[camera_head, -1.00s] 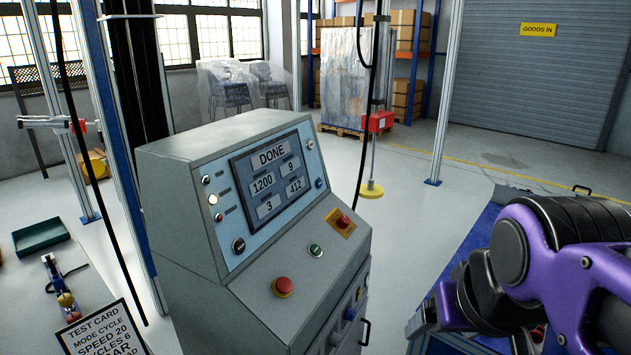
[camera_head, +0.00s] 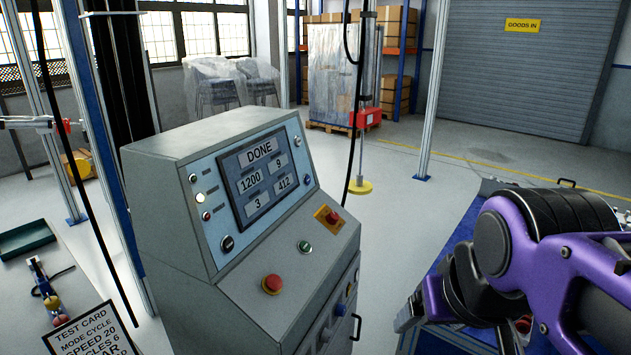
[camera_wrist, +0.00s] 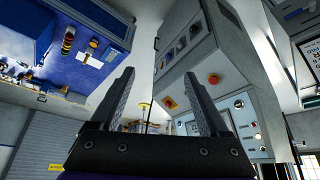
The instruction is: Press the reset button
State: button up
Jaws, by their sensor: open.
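The grey control console (camera_head: 190,240) stands at centre-left, its screen (camera_head: 262,178) reading DONE, 1200, 9, 3, 412. Its sloped lower panel bears a red mushroom button (camera_head: 272,284), a green button (camera_head: 304,247) and a red button on a yellow plate (camera_head: 332,217). A blue button (camera_head: 307,180) and a black round control (camera_head: 227,243) flank the screen. I cannot read which is the reset button. My gripper (camera_wrist: 159,74) is open and empty, apart from the console. In the wrist view the red mushroom button (camera_wrist: 213,79) lies right of the fingers.
A blue-topped bench (camera_head: 462,235) is at right, partly behind my arm. A test card (camera_head: 92,335) stands at lower left beside small items. A hanging cable and a rod with a yellow foot (camera_head: 361,187) are behind the console. Open floor lies beyond.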

grip_shut()
dwell(1.5)
